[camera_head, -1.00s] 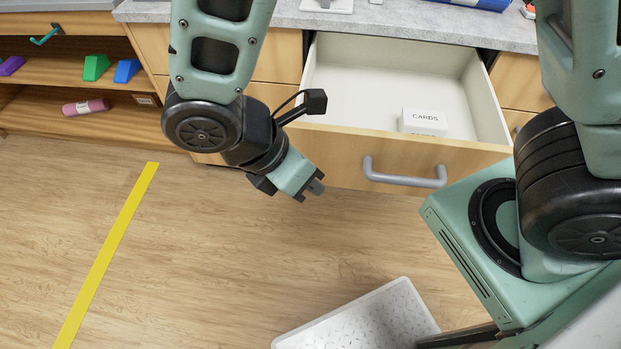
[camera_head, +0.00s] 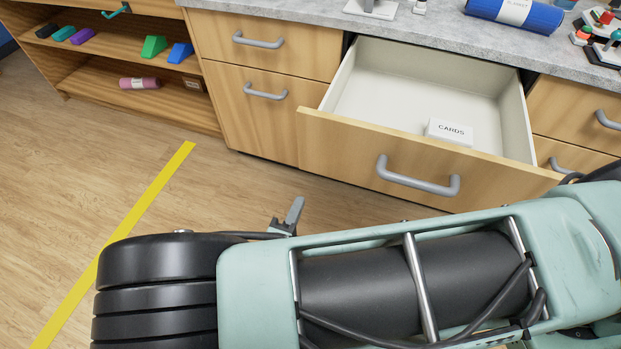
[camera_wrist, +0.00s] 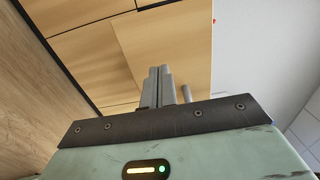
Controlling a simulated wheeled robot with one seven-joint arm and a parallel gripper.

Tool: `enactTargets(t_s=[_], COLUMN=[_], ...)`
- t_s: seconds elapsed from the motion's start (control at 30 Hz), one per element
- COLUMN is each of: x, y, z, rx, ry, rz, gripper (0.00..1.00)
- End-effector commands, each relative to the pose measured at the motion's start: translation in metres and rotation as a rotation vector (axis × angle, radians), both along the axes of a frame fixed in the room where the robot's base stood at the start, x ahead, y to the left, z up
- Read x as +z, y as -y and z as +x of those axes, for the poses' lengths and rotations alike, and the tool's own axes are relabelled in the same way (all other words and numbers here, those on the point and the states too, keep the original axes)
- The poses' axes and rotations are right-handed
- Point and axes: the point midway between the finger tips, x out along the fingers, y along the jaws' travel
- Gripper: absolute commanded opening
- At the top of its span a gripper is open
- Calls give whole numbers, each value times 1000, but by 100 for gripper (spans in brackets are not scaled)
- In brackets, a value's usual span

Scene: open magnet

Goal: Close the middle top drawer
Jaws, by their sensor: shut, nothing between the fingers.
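The middle top drawer (camera_head: 335,137) stands open in the head view, pulled well out of the cabinet. It has a light wood front, pale inside walls and a grey bar handle (camera_head: 417,180). A white box marked CARDS (camera_head: 449,132) lies inside near the front. My gripper (camera_head: 294,212) shows only at its grey fingertips, below and left of the drawer front in the picture; the rest is hidden behind my arm. In the wrist view my gripper's fingers (camera_wrist: 160,86) are together and empty, pointing toward wood panels. I cannot tell whether they touch anything.
Shut cabinet fronts with grey handles (camera_head: 259,41) are left of the drawer, with more at right. A grey countertop (camera_head: 440,28) above holds a blue roll (camera_head: 514,12). Open shelves (camera_head: 120,67) with coloured blocks stand at far left. The floor (camera_head: 65,130) at left is clear.

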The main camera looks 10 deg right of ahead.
Motion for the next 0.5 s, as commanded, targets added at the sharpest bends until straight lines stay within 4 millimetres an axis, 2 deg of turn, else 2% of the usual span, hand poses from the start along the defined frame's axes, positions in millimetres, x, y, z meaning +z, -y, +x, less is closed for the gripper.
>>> enactTargets(t_s=[0.17, 0.5], x=[3, 3], y=[17, 56], z=[22, 79], rx=[-6, -9], ry=[1, 0], rz=[0, 2], gripper=[0, 0])
